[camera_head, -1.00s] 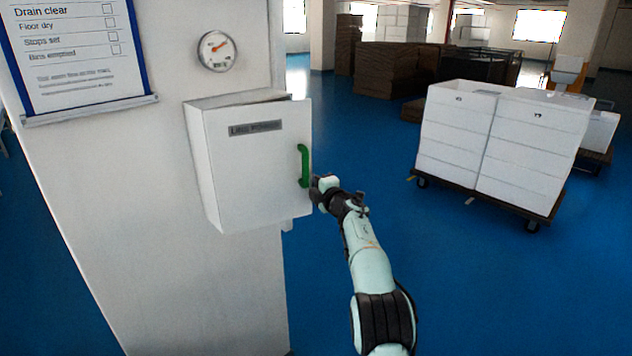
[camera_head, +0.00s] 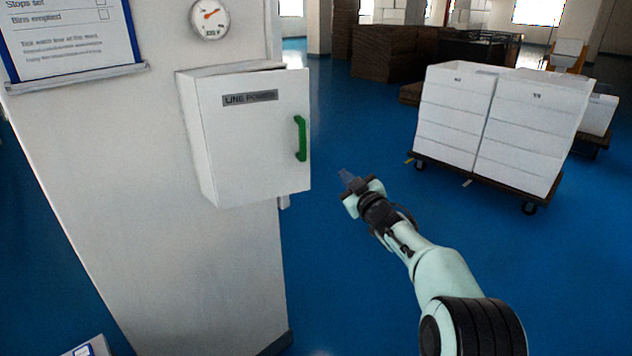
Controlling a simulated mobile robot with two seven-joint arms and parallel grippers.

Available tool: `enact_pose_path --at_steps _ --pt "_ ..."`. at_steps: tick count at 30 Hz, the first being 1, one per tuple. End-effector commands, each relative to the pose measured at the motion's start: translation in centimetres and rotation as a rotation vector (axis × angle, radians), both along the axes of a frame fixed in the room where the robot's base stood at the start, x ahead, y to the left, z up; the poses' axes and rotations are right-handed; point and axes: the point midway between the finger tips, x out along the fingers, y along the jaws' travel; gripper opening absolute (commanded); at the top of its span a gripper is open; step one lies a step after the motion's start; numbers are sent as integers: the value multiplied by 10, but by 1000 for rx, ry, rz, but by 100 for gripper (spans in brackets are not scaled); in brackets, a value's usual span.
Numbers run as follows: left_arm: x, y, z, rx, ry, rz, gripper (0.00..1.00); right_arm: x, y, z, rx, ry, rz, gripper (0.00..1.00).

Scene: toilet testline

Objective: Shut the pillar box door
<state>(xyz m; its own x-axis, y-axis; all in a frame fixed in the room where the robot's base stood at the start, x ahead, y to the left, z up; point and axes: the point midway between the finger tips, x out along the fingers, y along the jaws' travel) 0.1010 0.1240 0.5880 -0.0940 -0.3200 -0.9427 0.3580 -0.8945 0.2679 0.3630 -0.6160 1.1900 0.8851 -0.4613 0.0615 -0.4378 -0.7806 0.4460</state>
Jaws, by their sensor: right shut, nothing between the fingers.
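The pillar box is a white wall box (camera_head: 196,140) on the pale pillar. Its white door (camera_head: 250,150) faces me, with a "LINE POWER" label (camera_head: 250,98) and a green upright handle (camera_head: 301,138) near its right edge. My right gripper (camera_head: 348,179) is to the right of the door and a little below the handle, apart from both. It is shut and empty. My left gripper is not in view.
A round gauge (camera_head: 209,18) and a clipboard sheet (camera_head: 75,40) are on the pillar (camera_head: 200,270) above the box. White crates (camera_head: 455,115) stand on a dark trolley (camera_head: 485,182) at the right. Blue floor (camera_head: 340,270) is free between the pillar and the trolley.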

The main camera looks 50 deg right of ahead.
Motion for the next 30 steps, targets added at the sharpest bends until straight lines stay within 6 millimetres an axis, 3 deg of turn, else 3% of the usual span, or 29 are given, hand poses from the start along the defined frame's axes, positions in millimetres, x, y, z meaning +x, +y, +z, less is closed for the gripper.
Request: enact_pose_path --at_steps 3,9,14,30 --pt "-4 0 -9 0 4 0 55 -15 40 -15 241 -97 12 0" --pt "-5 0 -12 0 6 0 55 -24 71 -28 431 -159 17 0" --pt "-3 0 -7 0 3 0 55 -12 66 -29 444 -163 16 0" --pt "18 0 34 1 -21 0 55 83 17 -26 441 -165 17 0"
